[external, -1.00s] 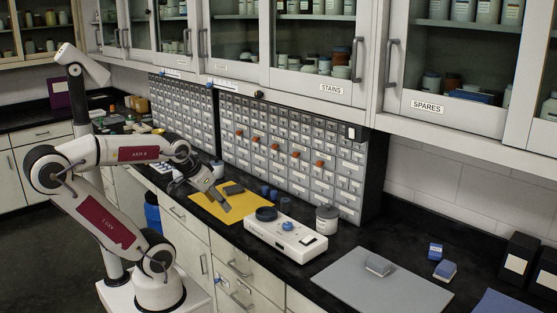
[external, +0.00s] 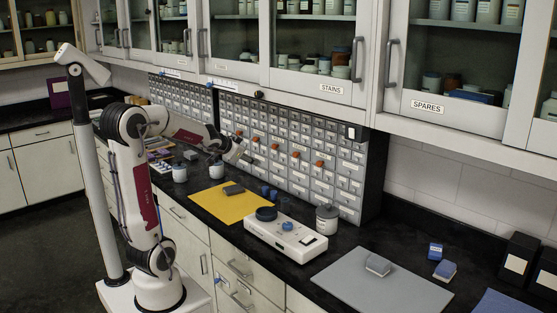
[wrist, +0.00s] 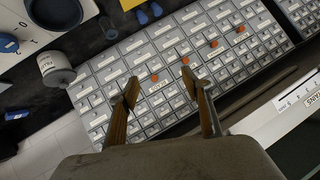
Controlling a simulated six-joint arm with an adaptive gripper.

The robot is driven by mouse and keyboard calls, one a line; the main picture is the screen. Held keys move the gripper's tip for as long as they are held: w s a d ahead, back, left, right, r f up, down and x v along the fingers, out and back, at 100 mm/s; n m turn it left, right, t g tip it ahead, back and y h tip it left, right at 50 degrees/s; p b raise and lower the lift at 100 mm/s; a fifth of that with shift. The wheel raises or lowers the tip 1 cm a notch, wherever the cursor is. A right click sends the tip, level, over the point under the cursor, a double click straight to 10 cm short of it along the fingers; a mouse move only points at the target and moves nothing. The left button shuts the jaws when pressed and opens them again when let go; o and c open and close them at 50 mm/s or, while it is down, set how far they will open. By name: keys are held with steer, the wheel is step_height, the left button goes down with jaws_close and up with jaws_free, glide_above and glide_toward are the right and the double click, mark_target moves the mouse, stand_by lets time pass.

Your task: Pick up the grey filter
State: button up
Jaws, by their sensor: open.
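A flat dark grey block (external: 234,189) lies on the yellow mat (external: 215,206) on the counter; it is the likeliest grey filter, though it is too small to be sure. My gripper (external: 247,157) is raised beyond and above the block, close to the drawer cabinet, and is apart from the block. In the wrist view my gripper (wrist: 160,84) has its two fingers spread and nothing between them. They point toward the small drawers (wrist: 130,60). The grey block is not seen in the wrist view.
The drawer cabinet (external: 300,146) with orange tabs stands along the wall. A grey mat (external: 365,290) holds a grey-topped block (external: 377,265).

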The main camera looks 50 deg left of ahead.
steer(key=w+a+f+m+t+h, duration=0.2)
steer(key=w+a+f+m+h, duration=0.2)
steer(key=w+f, duration=0.55)
steer(key=m+g+h, duration=0.2)
steer(key=h, duration=0.5)
glide_toward(285, 203)
steer(key=a, duration=0.2)
steer(key=shift+w+a, duration=0.15)
steer(key=shift+a, duration=0.15)
steer(key=shift+w+f, duration=0.1)
steer(key=shift+x, duration=3.25)
steer(key=shift+d, duration=0.15)
steer(key=shift+x, duration=2.5)
